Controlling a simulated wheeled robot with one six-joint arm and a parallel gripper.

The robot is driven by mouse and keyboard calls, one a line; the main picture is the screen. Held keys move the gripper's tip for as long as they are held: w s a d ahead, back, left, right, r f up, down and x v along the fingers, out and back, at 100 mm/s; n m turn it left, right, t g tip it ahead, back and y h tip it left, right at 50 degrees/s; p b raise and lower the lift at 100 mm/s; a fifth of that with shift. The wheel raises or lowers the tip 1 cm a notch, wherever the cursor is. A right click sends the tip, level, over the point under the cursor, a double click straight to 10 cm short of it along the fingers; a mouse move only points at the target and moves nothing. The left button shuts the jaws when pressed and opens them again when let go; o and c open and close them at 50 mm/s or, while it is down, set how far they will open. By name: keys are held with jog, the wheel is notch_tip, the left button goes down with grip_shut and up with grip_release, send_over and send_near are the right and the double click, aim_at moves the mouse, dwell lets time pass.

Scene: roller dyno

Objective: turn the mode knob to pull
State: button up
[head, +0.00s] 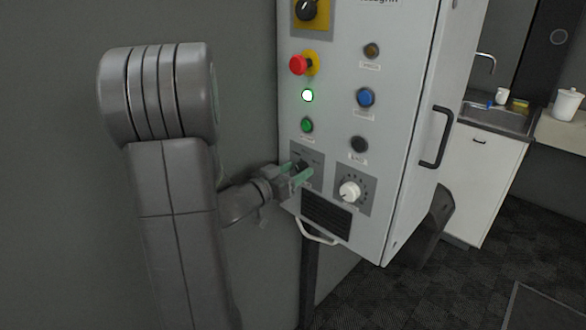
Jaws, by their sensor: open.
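A grey control cabinet (335,75) fills the middle of the head view. Near its lower left is a grey plate (316,157) with a small dark knob (303,165), which looks like the mode knob. Its labels are too small to read, so its setting cannot be told. My gripper (298,173) has green-tipped fingers and is open at this knob, one finger above it and one below. The fingers partly cover the knob, and I cannot tell whether they touch it.
A white dial knob (349,191) sits just right of my gripper. A vent grille (327,213) and a light bar handle (317,232) are below. A red emergency button (298,65) and several coloured buttons are above. A black door handle (437,137) is on the cabinet's right side.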

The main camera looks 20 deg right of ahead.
jog(key=shift+w+d, duration=0.15)
jog(key=shift+d, duration=0.3)
jog(key=shift+c, duration=0.4)
jog(key=c, duration=0.9)
jog(key=shift+f+m+b, duration=0.1)
jog(key=shift+m+b, duration=0.2)
jog(key=shift+b, duration=0.05)
jog(key=m+b, duration=0.3)
jog(key=m, duration=0.1)
jog(key=shift+f, duration=0.1)
jog(key=shift+m+b, duration=1.55)
jog(key=shift+m, duration=0.55)
jog(key=shift+r, duration=0.2)
